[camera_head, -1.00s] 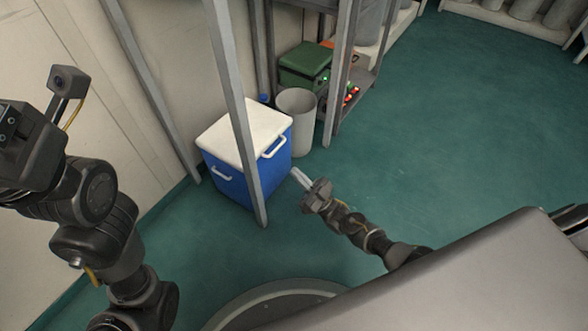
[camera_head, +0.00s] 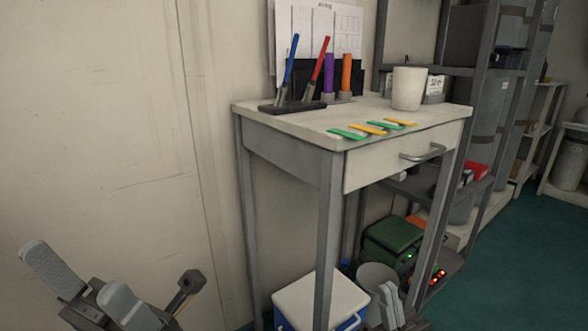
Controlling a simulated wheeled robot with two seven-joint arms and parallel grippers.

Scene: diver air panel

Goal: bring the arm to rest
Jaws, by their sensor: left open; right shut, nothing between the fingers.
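My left gripper (camera_head: 76,272) is at the bottom left, with its two grey fingers spread apart and nothing between them. It is in front of the bare wall, clear of the table. My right gripper (camera_head: 386,296) shows at the bottom edge, right of the cooler. Its fingers are together and empty. Most of both arms is out of view.
A small table (camera_head: 292,121) holds pens in a stand, colored tags (camera_head: 350,134) and a white cup (camera_head: 408,88). Beneath it are a blue cooler (camera_head: 315,293), a bin (camera_head: 378,277) and a green box (camera_head: 392,234). Shelving (camera_head: 492,100) stands at the right, beside open green floor (camera_head: 510,265).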

